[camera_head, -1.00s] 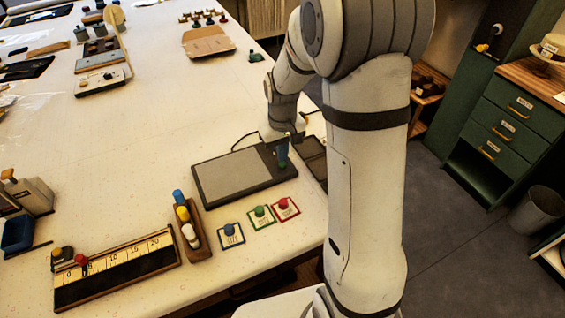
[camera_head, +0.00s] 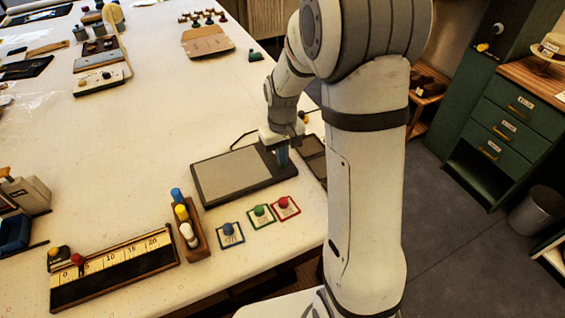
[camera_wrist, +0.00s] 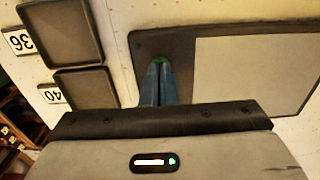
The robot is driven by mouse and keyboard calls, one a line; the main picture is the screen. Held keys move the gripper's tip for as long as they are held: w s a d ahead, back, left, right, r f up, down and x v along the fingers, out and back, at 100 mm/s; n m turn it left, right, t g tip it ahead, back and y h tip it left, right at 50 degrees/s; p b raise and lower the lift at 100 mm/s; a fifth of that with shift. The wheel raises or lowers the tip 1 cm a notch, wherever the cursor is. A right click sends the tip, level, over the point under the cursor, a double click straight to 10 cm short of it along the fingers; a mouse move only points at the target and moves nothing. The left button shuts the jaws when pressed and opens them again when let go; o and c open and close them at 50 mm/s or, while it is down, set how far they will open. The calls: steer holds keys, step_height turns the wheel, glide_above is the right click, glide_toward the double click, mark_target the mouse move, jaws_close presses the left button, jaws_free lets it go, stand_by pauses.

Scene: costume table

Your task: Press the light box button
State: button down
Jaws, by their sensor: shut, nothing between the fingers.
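The light box (camera_head: 205,190) is a flat dark box with a grey panel, lying near the table's right edge in the head view. It also shows in the wrist view (camera_wrist: 215,38), its panel on the right. My gripper (camera_head: 283,162) is over the dark strip at the box's right end, pointing down. In the wrist view, my gripper's blue fingers (camera_wrist: 158,68) are shut together with nothing between them. A green round button (camera_wrist: 158,60) shows at the fingertips, mostly hidden by them. I cannot tell whether the tips touch it. The panel looks grey and unlit.
Dark trays (camera_wrist: 62,38) lie beside the box, with labels 36 and 40. Blue, green and red stamps on cards (camera_head: 230,233) stand in front, near a wooden holder of bottles (camera_head: 202,240) and a numbered ruler board (camera_head: 115,275). The table behind the box is clear.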

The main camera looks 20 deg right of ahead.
steer(key=shift+f, duration=0.2)
steer(key=shift+r, duration=0.15)
steer(key=shift+r+p, duration=2.2)
steer(key=shift+r, duration=1.2)
steer(key=s+r+m+t+b, duration=0.1)
steer(key=s+r, duration=0.4)
steer(key=s, duration=0.5)
steer(key=s+r+m+t+b, duration=0.1)
steer(key=s+r+t, duration=0.1)
steer(key=s+r, duration=0.4)
steer(key=s, duration=0.4)
steer(key=shift+s, duration=0.2)
